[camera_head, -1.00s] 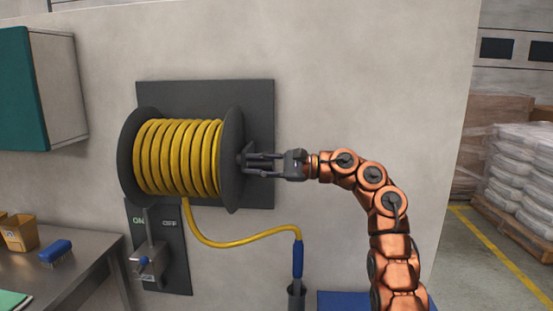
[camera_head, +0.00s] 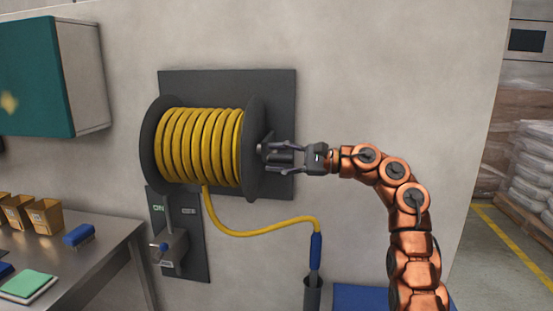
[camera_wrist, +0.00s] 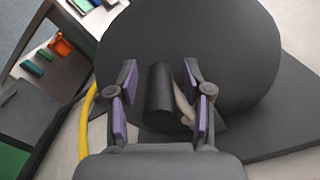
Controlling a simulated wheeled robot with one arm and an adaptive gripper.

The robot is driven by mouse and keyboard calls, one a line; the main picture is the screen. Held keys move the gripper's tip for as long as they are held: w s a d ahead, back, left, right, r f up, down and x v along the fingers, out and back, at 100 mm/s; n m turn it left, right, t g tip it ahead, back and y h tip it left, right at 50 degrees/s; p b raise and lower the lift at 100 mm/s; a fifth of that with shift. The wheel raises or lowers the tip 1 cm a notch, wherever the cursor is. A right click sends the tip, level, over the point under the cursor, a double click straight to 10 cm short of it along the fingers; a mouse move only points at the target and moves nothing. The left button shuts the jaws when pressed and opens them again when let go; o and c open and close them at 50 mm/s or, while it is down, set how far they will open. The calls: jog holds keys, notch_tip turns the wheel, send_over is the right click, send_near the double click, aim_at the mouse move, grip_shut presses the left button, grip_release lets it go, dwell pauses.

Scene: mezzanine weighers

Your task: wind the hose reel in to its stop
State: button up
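The hose reel (camera_head: 253,150) is mounted on a dark wall plate, with yellow hose (camera_head: 200,146) wound on its drum. A loose length of hose runs from below the drum to a blue nozzle (camera_head: 316,252) standing in a dark holder (camera_head: 312,292). My gripper (camera_head: 283,156) is at the right side of the reel. In the wrist view the dark cylindrical crank handle (camera_wrist: 160,100) stands between the two open fingers, with a gap visible on both sides. The reel's dark side disc (camera_wrist: 235,50) fills much of that view behind the handle.
A valve panel (camera_head: 190,262) with ON and OFF labels is below the reel. A steel table (camera_head: 110,262) with small bins (camera_head: 46,217) and a blue brush (camera_head: 79,235) stands at left, under a green cabinet (camera_head: 35,75). Wrapped pallets (camera_head: 530,175) stand far right.

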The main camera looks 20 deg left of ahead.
jog(key=w+d, duration=0.1)
jog(key=d, duration=1.1)
jog(key=shift+w, duration=0.25)
